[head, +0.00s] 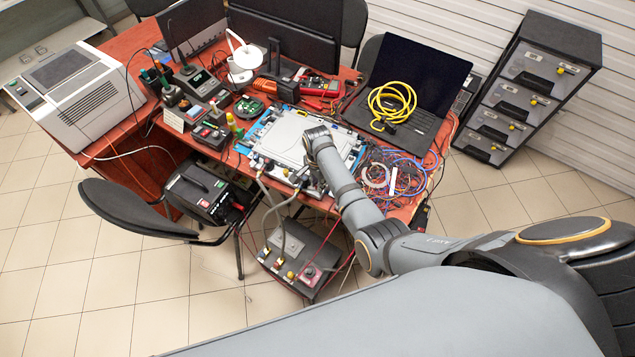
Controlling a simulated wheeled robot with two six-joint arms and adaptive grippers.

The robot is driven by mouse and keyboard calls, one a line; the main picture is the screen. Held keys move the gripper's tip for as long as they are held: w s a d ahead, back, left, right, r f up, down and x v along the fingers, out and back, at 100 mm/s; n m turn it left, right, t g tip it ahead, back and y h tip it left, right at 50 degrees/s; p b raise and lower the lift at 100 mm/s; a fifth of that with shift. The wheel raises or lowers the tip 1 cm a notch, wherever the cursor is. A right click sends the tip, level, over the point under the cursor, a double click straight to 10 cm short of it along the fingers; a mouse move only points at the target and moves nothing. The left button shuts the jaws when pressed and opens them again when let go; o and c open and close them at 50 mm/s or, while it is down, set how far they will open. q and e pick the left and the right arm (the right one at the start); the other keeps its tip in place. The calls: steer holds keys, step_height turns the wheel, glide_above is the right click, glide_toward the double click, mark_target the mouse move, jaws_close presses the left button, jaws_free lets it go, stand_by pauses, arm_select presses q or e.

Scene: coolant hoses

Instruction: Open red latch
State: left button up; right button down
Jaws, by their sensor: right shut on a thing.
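A flat light-grey unit (280,135) with blue parts at its sides lies on the red-brown table. Hoses (272,207) run from its front edge down to a dark box with fittings (295,250) below the table edge. My right arm reaches in from the right over the unit. My right gripper (302,178) is at the unit's front edge, pointing down and shut on a small part there, seemingly the red latch. That part is mostly hidden and too small to make out, so its position cannot be told. My left gripper is not in view.
A laptop (415,80) with a coiled yellow cable (391,103) stands behind right. Tangled wires (395,175) lie right of the unit. Circuit boards and instruments crowd the left.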

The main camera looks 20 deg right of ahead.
steer(key=shift+r+n+p, duration=0.15)
steer(key=shift+n+p, duration=0.9)
steer(key=shift+n, duration=0.25)
steer(key=shift+n+p, duration=0.6)
steer(key=shift+n, duration=0.5)
steer(key=shift+n+p, duration=0.5)
steer(key=shift+n, duration=0.7)
steer(key=shift+f, duration=0.2)
steer(key=c, duration=1.5)
jaws_free()
steer(key=shift+r, duration=0.15)
